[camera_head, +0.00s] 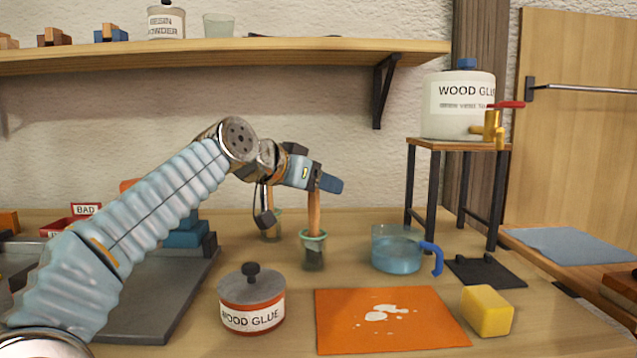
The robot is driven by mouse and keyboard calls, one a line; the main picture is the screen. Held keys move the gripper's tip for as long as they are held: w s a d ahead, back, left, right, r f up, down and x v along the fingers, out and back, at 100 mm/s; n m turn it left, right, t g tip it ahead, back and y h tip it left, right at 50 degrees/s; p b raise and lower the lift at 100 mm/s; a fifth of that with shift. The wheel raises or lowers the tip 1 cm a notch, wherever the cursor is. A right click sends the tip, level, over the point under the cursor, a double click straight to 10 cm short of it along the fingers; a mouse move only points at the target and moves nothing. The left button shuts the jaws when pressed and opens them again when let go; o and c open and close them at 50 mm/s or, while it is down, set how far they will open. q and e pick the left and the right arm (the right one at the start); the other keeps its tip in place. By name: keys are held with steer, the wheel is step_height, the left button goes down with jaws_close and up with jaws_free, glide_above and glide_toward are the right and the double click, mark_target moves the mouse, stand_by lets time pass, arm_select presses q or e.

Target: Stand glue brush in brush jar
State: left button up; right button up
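The glue brush (314,211) has a wooden handle and stands nearly upright. My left gripper (328,183) is shut on the upper part of its handle. The brush's lower end is inside a small glass jar with a green rim (313,237), which I take as the brush jar. Dark bristles seem to show through the glass; whether they touch the bottom I cannot tell. A second small glass (271,236) with a wooden stick in it stands behind to the left, partly hidden by a dark part of my arm. My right gripper is not in view.
A lidded wood glue pot (252,304), an orange mat (385,333) with white spills and a yellow block (487,311) lie in front. A water jug (397,252) with a blue handle stands close on the right. A wood glue tank (458,108) sits on a stand.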

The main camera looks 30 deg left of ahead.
arm_select(q)
steer(key=v, duration=1.4)
stand_by(0.7)
